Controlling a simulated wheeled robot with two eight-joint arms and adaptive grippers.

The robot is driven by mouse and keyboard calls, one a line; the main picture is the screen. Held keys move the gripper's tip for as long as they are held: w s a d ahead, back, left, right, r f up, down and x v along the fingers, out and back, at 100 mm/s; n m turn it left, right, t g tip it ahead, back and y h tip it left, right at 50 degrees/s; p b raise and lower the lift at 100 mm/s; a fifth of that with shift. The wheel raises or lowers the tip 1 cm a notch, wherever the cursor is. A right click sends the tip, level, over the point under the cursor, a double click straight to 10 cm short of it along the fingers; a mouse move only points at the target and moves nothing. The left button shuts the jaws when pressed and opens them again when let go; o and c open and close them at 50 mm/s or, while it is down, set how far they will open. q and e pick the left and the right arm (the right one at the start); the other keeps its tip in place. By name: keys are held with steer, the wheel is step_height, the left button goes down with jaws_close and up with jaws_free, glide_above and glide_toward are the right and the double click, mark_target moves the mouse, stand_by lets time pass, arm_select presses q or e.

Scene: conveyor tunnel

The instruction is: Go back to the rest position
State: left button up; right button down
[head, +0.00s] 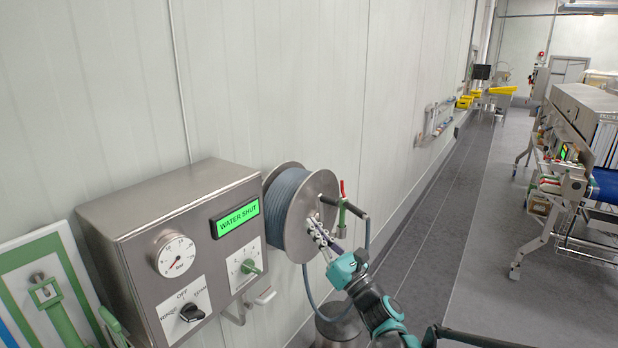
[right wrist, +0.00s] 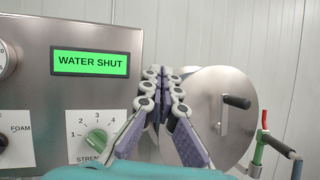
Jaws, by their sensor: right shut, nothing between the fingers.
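My right gripper (head: 317,233) is shut and empty. In the head view it is in front of the lower part of the hose reel's (head: 326,190) metal disc. In the right wrist view my right gripper (right wrist: 163,76) points up with its fingers together, between the control box (right wrist: 25,60) and the reel disc (right wrist: 215,95). I cannot tell whether it touches the reel. The control box's green display (head: 236,217) reads WATER SHUT. My left gripper is not in view.
The box carries a gauge (head: 175,255), a black knob (head: 191,312) and a green strength knob (head: 251,267). A metal cylinder (head: 340,325) stands below. Grey floor (head: 440,240) to the right is clear.

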steer(key=s+a+f+n+g+h, duration=0.1)
steer(key=s+f+n+g+h, duration=0.1)
steer(key=s+f+n+g, duration=0.5)
steer(key=s+a+f+n+g+h, duration=0.15)
steer(key=s+f+n, duration=0.35)
steer(key=s+n, duration=0.6)
steer(key=s+d+f+n+g+h, duration=0.1)
steer(key=s+d+f+n+h, duration=0.4)
steer(key=s+d, duration=0.1)
steer(key=s+d+f+n+g+h+b, duration=0.1)
steer(key=s+d+f+n+h, duration=0.4)
steer(key=d, duration=0.4)
steer(key=shift+s+d+f+n, duration=0.25)
steer(key=shift+s+f+n, duration=0.25)
steer(key=shift+f+n, duration=0.25)
steer(key=shift+g, duration=0.25)
